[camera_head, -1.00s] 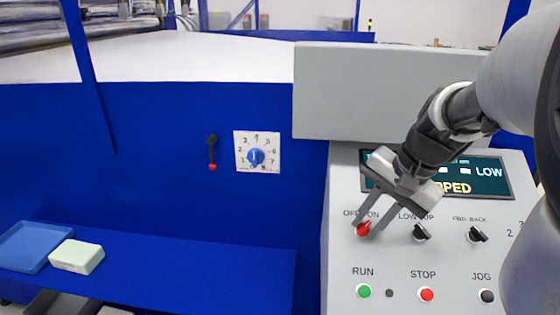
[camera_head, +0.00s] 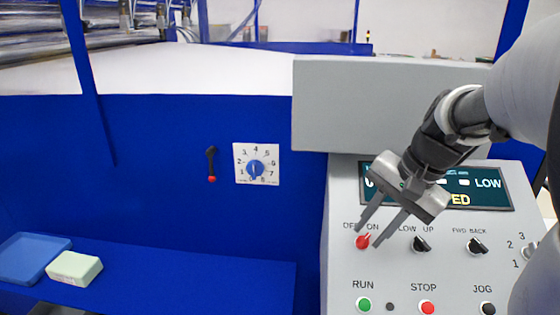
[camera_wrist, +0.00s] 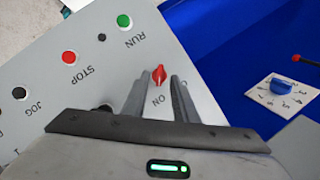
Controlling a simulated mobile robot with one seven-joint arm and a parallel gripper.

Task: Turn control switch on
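The red control switch (camera_head: 362,242) is a knob on the grey panel (camera_head: 338,269), under the OFF and ON labels. Its pointer tilts up and right towards ON. In the wrist view the red knob (camera_wrist: 159,75) lies between my two fingers, its long side in line with the ON label. My gripper (camera_head: 367,239) is open, with its fingertips on either side of the knob in the head view. It also shows in the wrist view (camera_wrist: 160,77), with gaps beside the knob. I cannot tell whether the tips reach down to the panel.
Black switches (camera_head: 421,244) and (camera_head: 476,245) stand right of the red one. A green RUN button (camera_head: 364,304) and a red STOP button (camera_head: 427,308) sit below. The display (camera_head: 490,197) is partly covered by my gripper. A blue dial (camera_head: 256,169) is on the left wall.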

